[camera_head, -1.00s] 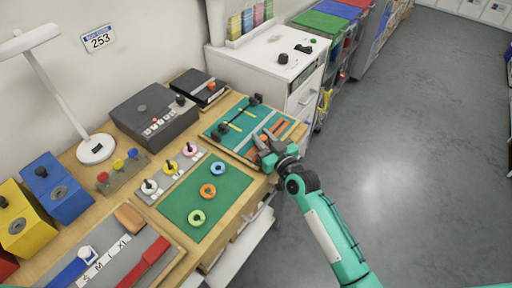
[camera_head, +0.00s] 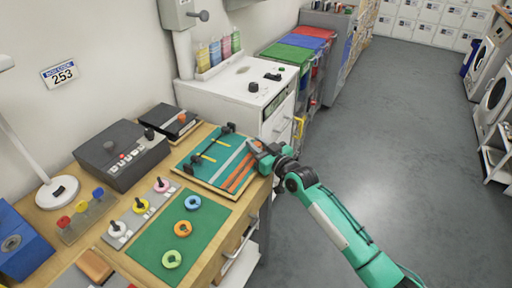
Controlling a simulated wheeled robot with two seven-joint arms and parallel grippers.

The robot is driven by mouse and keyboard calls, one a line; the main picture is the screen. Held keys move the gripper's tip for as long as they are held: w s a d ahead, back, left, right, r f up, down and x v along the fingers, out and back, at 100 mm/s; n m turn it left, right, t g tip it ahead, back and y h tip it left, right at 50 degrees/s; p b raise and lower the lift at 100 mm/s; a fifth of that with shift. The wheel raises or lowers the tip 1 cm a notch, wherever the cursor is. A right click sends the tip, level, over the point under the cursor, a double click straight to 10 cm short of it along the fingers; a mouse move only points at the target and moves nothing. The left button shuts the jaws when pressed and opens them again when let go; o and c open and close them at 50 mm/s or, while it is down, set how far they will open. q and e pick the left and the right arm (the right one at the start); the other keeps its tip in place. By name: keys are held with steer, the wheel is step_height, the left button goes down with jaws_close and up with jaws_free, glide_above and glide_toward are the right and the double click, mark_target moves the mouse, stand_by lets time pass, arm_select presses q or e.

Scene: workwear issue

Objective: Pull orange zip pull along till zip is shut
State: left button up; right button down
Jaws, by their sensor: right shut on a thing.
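The zip board (camera_head: 207,172) is a teal panel in a wooden frame at the right edge of the bench. Orange zip tapes (camera_head: 240,174) run along its right side, beside a grey strip (camera_head: 229,164). My right gripper (camera_head: 256,149) is at the far right corner of the board, at the far end of the orange tapes. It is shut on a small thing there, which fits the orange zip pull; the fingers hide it. Whether the tapes meet along their length is too small to tell. My left gripper is not in view.
A green mat (camera_head: 154,243) with several coloured rings lies nearer on the bench. Black clamps (camera_head: 227,128) stand on the board's far edge. A white cabinet (camera_head: 235,95) stands behind. The floor (camera_head: 375,130) to the right is clear.

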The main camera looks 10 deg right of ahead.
steer(key=shift+w+d+r, duration=0.15)
steer(key=c, duration=1.3)
jaws_free()
steer(key=shift+o, duration=0.2)
steer(key=shift+w, duration=0.1)
steer(key=shift+s+d, duration=0.1)
steer(key=shift+s, duration=0.25)
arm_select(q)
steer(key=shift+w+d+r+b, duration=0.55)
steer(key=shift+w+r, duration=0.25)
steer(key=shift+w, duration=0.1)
arm_select(e)
steer(key=v, duration=1.3)
